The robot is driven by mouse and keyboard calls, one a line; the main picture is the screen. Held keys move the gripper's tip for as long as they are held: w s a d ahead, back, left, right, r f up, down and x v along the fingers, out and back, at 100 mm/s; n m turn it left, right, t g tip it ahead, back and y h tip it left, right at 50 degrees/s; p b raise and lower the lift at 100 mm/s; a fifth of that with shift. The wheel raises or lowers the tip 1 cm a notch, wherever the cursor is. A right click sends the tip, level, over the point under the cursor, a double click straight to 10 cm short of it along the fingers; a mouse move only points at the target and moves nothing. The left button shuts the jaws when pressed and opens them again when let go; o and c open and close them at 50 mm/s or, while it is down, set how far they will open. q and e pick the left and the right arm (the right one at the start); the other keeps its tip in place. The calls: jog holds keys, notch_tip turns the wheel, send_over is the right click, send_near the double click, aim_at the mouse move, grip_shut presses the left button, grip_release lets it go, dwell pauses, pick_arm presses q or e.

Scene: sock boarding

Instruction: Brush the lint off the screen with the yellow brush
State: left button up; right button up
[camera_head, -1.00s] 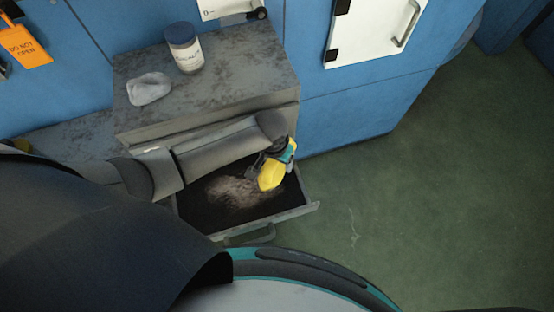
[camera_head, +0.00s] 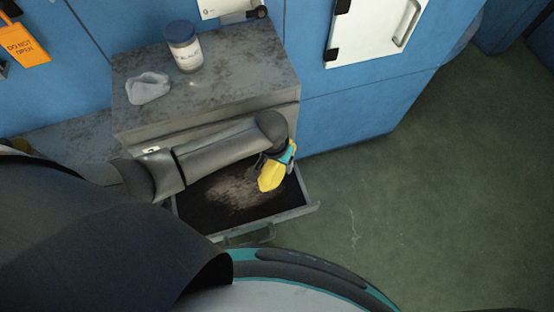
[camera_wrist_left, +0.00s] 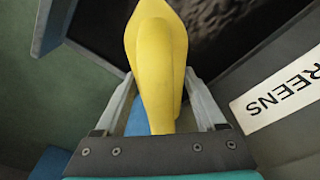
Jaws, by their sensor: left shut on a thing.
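The yellow brush (camera_head: 271,177) is in my left gripper (camera_head: 281,157) at the right side of the open drawer. In the left wrist view the brush (camera_wrist_left: 156,62) fills the space between the two fingers of the gripper (camera_wrist_left: 160,105), which are shut on it. Its bristles are hidden. The screen (camera_head: 240,205) is the dark surface inside the drawer. Pale, fuzzy lint (camera_head: 233,191) lies in a patch across its middle, left of the brush. I cannot tell whether the brush touches the screen. My right gripper is not in view.
The drawer's front edge (camera_head: 290,215) and handle (camera_head: 249,235) face me. On the grey cabinet top (camera_head: 235,70) stand a lidded jar (camera_head: 185,50) and a crumpled grey cloth-like thing (camera_head: 148,87). A label reading "REENS" (camera_wrist_left: 283,92) shows in the wrist view. Green floor is clear at right.

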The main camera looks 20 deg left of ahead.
pick_arm(q)
jog(key=shift+f+b, duration=0.4)
jog(key=shift+f, duration=0.35)
jog(key=shift+a, duration=0.1)
